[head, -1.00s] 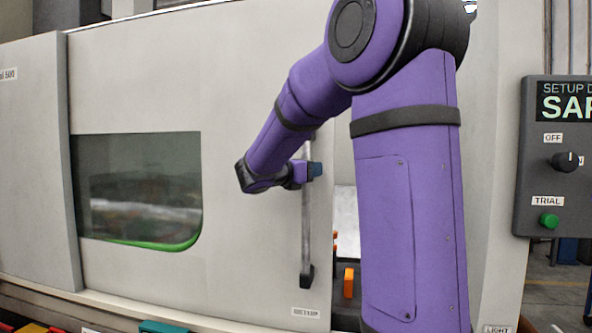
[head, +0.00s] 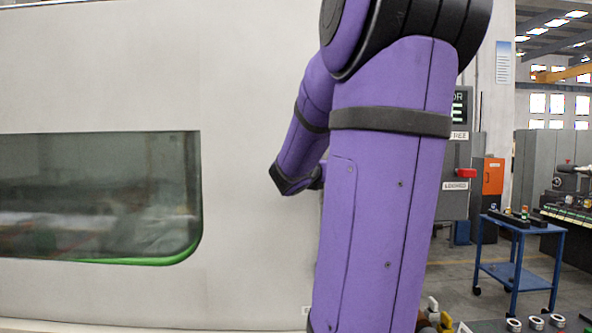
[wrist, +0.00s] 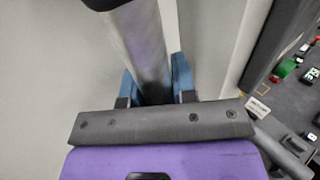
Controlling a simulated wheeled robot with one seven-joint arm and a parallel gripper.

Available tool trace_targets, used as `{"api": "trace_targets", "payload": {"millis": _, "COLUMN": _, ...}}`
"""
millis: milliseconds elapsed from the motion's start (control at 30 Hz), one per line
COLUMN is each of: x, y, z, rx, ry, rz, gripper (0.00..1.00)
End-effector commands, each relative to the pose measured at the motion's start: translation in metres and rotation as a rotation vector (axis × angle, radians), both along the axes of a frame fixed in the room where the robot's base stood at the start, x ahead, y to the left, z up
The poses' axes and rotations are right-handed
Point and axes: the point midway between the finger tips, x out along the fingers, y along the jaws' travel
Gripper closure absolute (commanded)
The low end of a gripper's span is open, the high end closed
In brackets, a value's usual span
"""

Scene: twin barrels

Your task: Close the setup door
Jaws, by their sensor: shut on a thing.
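The setup door is a large pale grey sliding panel (head: 255,120) with a dark window (head: 95,195) edged in green at its lower corner. Its handle is hidden behind my purple arm in the head view. In the wrist view the handle, a metallic grey vertical bar (wrist: 137,45), stands between the blue fingers of my gripper (wrist: 156,85). My gripper is shut on the bar. In the head view my gripper is hidden behind my arm.
A control box with a red switch (head: 465,173) hangs to the right of my arm. A blue cart (head: 517,250) stands on the floor at right, with grey cabinets (head: 545,150) behind. In the wrist view, a dark surface with small items (wrist: 295,75) lies to the right of the door.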

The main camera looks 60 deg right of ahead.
Motion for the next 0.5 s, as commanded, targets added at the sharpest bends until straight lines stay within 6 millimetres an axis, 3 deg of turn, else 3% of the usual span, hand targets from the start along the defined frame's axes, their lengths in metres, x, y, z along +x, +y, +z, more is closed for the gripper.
{"api": "trace_targets", "payload": {"millis": 200, "x": -0.033, "y": -0.019, "z": -0.002, "rx": 0.004, "ry": 0.001, "rz": -0.002, "gripper": 1.0}}
{"api": "trace_targets", "payload": {"millis": 500, "x": -0.046, "y": -0.026, "z": -0.002, "rx": 0.003, "ry": 0.001, "rz": 0.001, "gripper": 1.0}}
